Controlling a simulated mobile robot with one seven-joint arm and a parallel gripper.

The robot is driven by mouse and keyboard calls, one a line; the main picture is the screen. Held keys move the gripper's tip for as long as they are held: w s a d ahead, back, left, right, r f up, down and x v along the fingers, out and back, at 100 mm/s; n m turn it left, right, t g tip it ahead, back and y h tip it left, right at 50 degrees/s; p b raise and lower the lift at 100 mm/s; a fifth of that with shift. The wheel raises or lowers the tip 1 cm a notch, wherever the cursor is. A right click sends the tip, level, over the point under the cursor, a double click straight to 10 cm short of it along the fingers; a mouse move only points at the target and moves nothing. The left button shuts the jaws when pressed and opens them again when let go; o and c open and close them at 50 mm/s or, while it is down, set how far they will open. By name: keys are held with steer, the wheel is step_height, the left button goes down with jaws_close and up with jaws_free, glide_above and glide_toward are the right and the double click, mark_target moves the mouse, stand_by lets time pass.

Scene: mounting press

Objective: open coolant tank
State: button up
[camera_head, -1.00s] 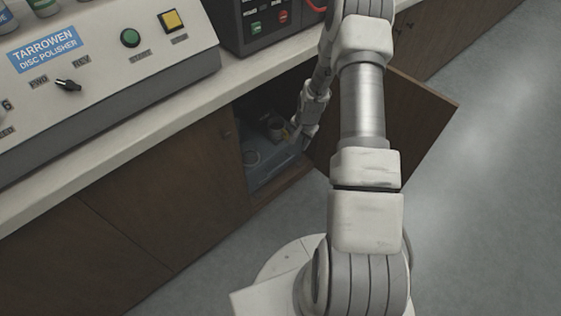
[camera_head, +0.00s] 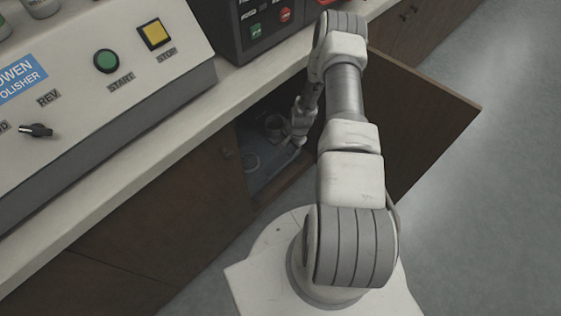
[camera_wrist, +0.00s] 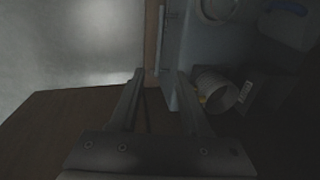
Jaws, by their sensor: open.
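In the wrist view the blue-grey surface (camera_wrist: 196,45) lies at upper right, with a pale round opening or cap (camera_wrist: 218,8) at the top edge. In the head view my gripper is at the cabinet opening, small and partly hidden.
A pale cylindrical cup (camera_wrist: 215,88) is right of my right finger. A container with a blue part (camera_wrist: 287,12) is at upper right. The open cabinet door (camera_head: 415,115) stands right of my arm. The disc polisher (camera_head: 110,95) is on the counter. Floor is clear at right.

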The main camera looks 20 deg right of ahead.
mark_target(282, 167)
steer(key=w+f+b, duration=0.1)
steer(key=f+b, duration=0.1)
steer(key=f, duration=0.3)
steer(key=w+f+b, duration=0.1)
steer(key=f, duration=0.5)
steer(key=w+a+f+b, duration=0.1)
steer(key=f+b, duration=0.1)
steer(key=f, duration=0.3)
steer(key=shift+f+b, duration=0.3)
steer(key=shift+b, duration=0.05)
jaws_close()
stand_by(0.6)
